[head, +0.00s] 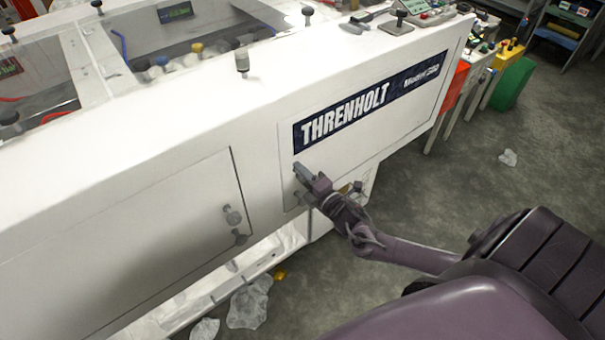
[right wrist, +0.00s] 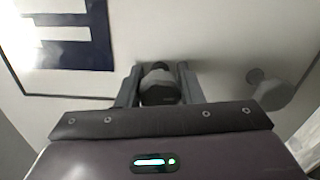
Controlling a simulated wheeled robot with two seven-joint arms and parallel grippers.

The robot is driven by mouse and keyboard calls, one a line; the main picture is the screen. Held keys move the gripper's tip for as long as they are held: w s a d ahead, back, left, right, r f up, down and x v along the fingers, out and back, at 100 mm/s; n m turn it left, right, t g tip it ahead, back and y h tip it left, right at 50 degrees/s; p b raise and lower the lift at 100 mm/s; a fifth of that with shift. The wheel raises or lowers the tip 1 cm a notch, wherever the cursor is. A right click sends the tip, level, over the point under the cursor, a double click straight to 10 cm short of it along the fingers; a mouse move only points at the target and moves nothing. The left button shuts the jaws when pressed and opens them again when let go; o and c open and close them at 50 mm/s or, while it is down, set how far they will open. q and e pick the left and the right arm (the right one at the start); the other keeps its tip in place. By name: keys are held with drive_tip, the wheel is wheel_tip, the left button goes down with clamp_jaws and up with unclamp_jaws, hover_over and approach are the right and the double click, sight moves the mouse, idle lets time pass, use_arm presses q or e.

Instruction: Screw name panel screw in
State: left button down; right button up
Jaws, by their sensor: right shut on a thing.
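The name panel (head: 350,115) is a white plate on the machine's front, with a dark blue THRENHOLT label (head: 345,118). A corner of that label also shows in the right wrist view (right wrist: 88,54). My right gripper (head: 300,176) is at the panel's lower left, below the label's left end. In the right wrist view, its two fingers are shut on a dark grey, round-headed screw (right wrist: 160,88), against or very close to the white surface. The screw's shaft and its hole are hidden. My left gripper is out of view.
A grey knob (right wrist: 276,93) sticks out right of the gripper in the wrist view. Left of the panel is a door with round knobs (head: 233,215). Crumpled clear plastic (head: 249,302) lies on the floor below. A green bin (head: 513,83) stands at the back right.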

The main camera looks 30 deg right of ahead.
drive_tip(key=m, duration=0.5)
drive_tip(key=shift+m, duration=0.3)
drive_tip(key=m, duration=0.4)
drive_tip(key=shift+f+m, duration=0.1)
drive_tip(key=shift+m, duration=0.2)
drive_tip(key=m, duration=0.4)
drive_tip(key=shift+p, duration=0.4)
drive_tip(key=m, duration=0.5)
drive_tip(key=shift+a+p, duration=0.1)
drive_tip(key=shift+p, duration=0.2)
drive_tip(key=m, duration=0.4)
drive_tip(key=shift+m+p, duration=0.3)
drive_tip(key=shift+p, duration=0.05)
drive_tip(key=m+p, duration=0.1)
drive_tip(key=m, duration=0.3)
drive_tip(key=shift+a, duration=0.1)
drive_tip(key=m+p, duration=0.1)
drive_tip(key=m, duration=0.4)
drive_tip(key=m+p, duration=0.1)
drive_tip(key=m, duration=0.3)
drive_tip(key=shift+m+p, duration=0.3)
drive_tip(key=shift+m, duration=0.1)
